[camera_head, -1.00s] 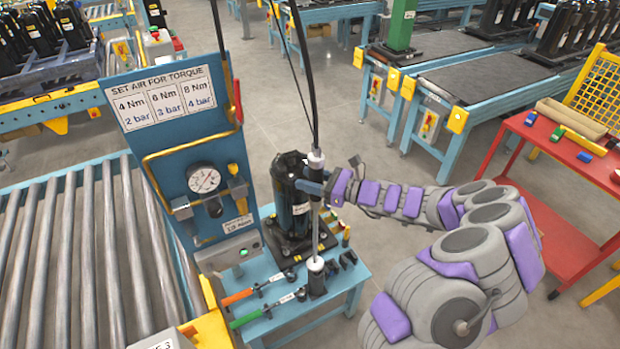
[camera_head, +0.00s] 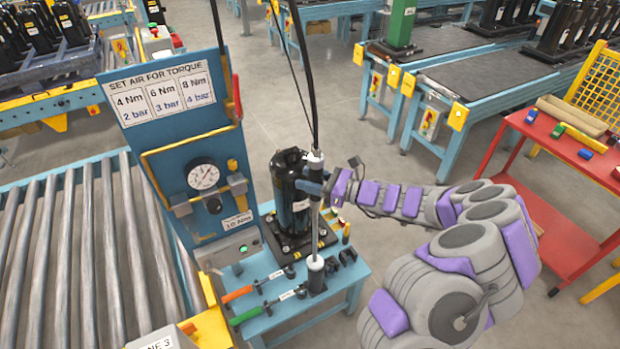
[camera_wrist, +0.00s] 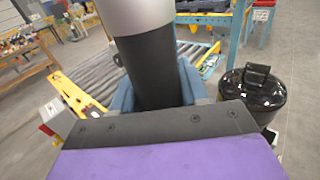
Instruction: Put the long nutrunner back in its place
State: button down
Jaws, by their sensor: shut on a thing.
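The long nutrunner (camera_head: 316,222) hangs upright from a black hose, with a dark grip at the top and a long silver shaft. Its lower end meets the short black holder (camera_head: 316,275) on the small blue table; whether it is seated inside I cannot tell. My gripper (camera_head: 314,187) is shut around the dark upper body, reaching in from the right. In the wrist view the nutrunner's dark body and silver collar (camera_wrist: 150,60) stand between my blue-grey fingers (camera_wrist: 155,95).
A black compressor (camera_head: 290,200) stands just behind the nutrunner. Two torque wrenches, orange-handled (camera_head: 237,294) and green-handled (camera_head: 246,316), lie left of the holder on the blue table (camera_head: 335,290). A blue gauge panel (camera_head: 185,140) rises at left. A red cart (camera_head: 560,160) stands at right.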

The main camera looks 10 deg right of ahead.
jog(key=shift+f+b, duration=0.5)
jog(key=shift+f, duration=0.6)
dwell(0.5)
jog(key=shift+c, duration=2.4)
grip_release()
jog(key=shift+f, duration=0.1)
jog(key=p+v, duration=0.2)
jog(key=v, duration=1.5)
jog(key=shift+d, duration=0.25)
jog(key=shift+s, duration=0.1)
